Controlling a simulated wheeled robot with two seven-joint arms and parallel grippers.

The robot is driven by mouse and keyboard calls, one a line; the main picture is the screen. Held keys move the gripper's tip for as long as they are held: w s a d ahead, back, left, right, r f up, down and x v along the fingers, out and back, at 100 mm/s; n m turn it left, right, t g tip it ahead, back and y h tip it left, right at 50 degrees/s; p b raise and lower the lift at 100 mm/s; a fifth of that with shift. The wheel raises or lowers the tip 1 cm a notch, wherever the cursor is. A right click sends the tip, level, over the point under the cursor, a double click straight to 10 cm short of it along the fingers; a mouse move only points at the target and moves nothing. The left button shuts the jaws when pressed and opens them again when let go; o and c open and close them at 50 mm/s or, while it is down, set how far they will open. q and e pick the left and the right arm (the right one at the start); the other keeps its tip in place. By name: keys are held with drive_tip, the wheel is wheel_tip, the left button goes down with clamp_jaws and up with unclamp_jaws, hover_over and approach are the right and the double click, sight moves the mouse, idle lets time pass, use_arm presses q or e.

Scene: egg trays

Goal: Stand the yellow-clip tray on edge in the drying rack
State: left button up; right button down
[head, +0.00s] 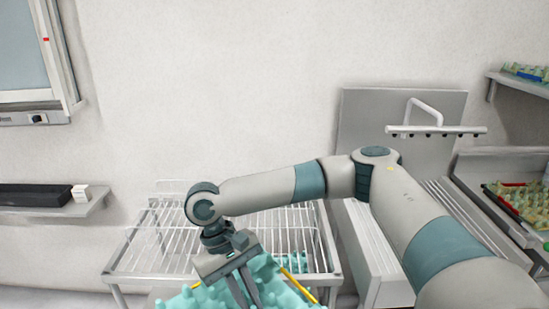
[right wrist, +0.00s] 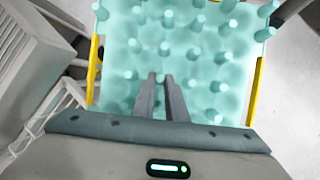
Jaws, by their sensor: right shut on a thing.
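The yellow-clip tray is a teal egg tray (right wrist: 190,45) with rows of pegs and a yellow clip along each side in the right wrist view. The drying rack (head: 150,235), a white wire frame on legs, stands behind the tray. My left gripper is not in view.
Another teal piece (head: 297,262) shows at the rack's right part. A steel backboard with a white tap (head: 430,130) stands right of it, partly behind my right arm. A right shelf holds a red-clip tray (head: 515,203). A left wall shelf holds a black box (head: 35,195).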

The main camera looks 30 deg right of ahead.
drive_tip(key=w+n+h, duration=0.1)
drive_tip(key=w, duration=0.2)
drive_tip(key=w+n+t+h+p, duration=0.1)
drive_tip(key=w, duration=0.3)
drive_tip(key=w+d+f+n+h, duration=0.1)
drive_tip(key=w, duration=0.3)
drive_tip(key=shift+t+p, duration=0.3)
drive_tip(key=w+d+r+n+t+h+p, duration=0.1)
drive_tip(key=w+d+r+n+t+h, duration=0.15)
drive_tip(key=w, duration=0.45)
drive_tip(key=w+d+r+n+t+h+p, duration=0.1)
drive_tip(key=w+d+r+n+t+h, duration=0.2)
drive_tip(key=w, duration=0.4)
drive_tip(key=w+d+r+t+h+p, duration=0.1)
drive_tip(key=w+d+r+t+p, duration=0.1)
drive_tip(key=d+r, duration=0.4)
drive_tip(key=w+d+r+m+t+h+p, duration=0.1)
drive_tip(key=d+r+t, duration=0.4)
drive_tip(key=d, duration=0.7)
drive_tip(key=shift+w+r+h+p, duration=0.5)
drive_tip(key=shift+r+h+p, duration=0.2)
drive_tip(key=shift+r, duration=0.2)
drive_tip(key=shift+d+f+m, duration=0.1)
drive_tip(key=shift+m, duration=0.15)
drive_tip(key=shift+f+b, duration=1.25)
drive_tip(key=shift+f, duration=0.2)
drive_tip(key=shift+s+p, duration=0.1)
drive_tip(key=shift+p, duration=0.2)
